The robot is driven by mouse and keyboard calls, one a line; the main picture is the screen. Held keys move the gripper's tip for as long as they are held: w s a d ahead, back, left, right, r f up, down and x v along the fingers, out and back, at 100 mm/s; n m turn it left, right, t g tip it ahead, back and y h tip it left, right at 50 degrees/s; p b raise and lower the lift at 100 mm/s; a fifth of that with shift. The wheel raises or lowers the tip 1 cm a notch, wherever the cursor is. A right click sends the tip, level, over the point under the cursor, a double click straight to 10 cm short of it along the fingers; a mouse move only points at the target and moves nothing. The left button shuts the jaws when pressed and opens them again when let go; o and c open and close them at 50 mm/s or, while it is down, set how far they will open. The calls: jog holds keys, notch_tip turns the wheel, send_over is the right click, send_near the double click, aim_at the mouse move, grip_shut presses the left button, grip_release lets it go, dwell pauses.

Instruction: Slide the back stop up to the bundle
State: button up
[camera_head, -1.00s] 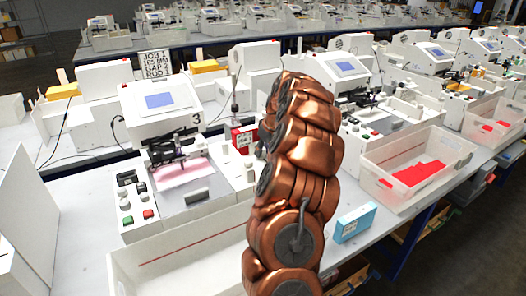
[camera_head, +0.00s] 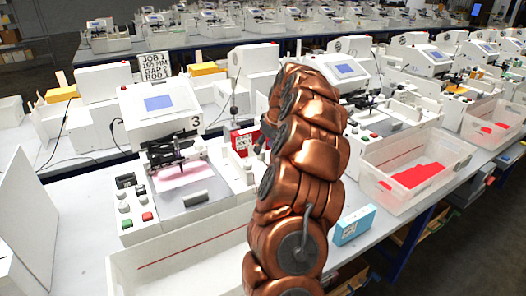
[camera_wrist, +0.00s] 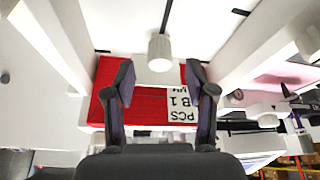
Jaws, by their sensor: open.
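The red bundle (camera_wrist: 139,101) with a white printed label lies beyond my fingers in the wrist view. It also shows in the head view (camera_head: 243,138), left of my arm. My gripper (camera_wrist: 159,70) is open, with one dark finger on each side of the knob's line, and nothing is seen held. In the head view my copper arm hides most of the gripper and the area right of the bundle.
White walls flank my fingers in the wrist view. Machine 3 (camera_head: 160,104) stands left of my arm. A clear bin (camera_head: 377,181) with red pieces stands to the right. A blue box (camera_head: 355,225) sits near the bench edge, and a long white tray (camera_head: 180,262) is in front.

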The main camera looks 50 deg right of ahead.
jog(key=v, duration=0.8)
jog(key=shift+r, duration=0.15)
